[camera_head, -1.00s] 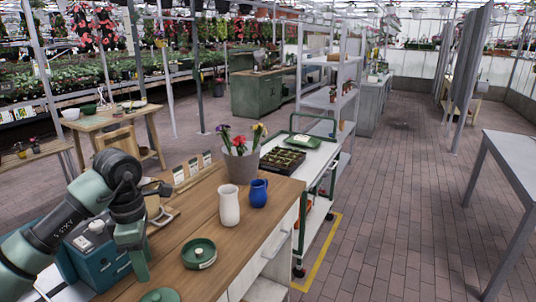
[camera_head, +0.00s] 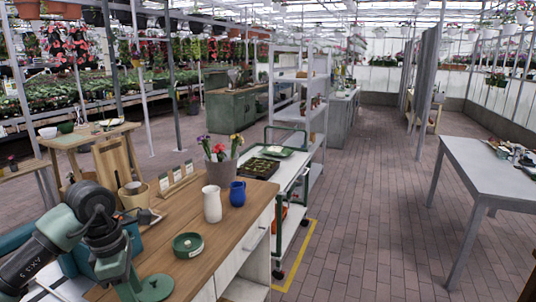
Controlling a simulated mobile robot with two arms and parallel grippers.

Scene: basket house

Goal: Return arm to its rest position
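My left arm (camera_head: 92,215) comes in from the left over the wooden workbench (camera_head: 185,275). It bends down at the wrist near the bench's left end. My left gripper (camera_head: 128,290) is low at the bottom of the head view, beside a round green dish (camera_head: 155,288). Its fingers are partly cut off by the frame edge, so I cannot see whether they are open or hold anything. My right gripper is not in view.
A second green dish (camera_head: 188,244), a white vase (camera_head: 212,204), a blue jug (camera_head: 237,194) and a flower pot (camera_head: 221,172) stand on the bench. A green-framed cart (camera_head: 288,182) adjoins it. A grey table (camera_head: 480,165) stands right; the brick aisle (camera_head: 370,220) between is clear.

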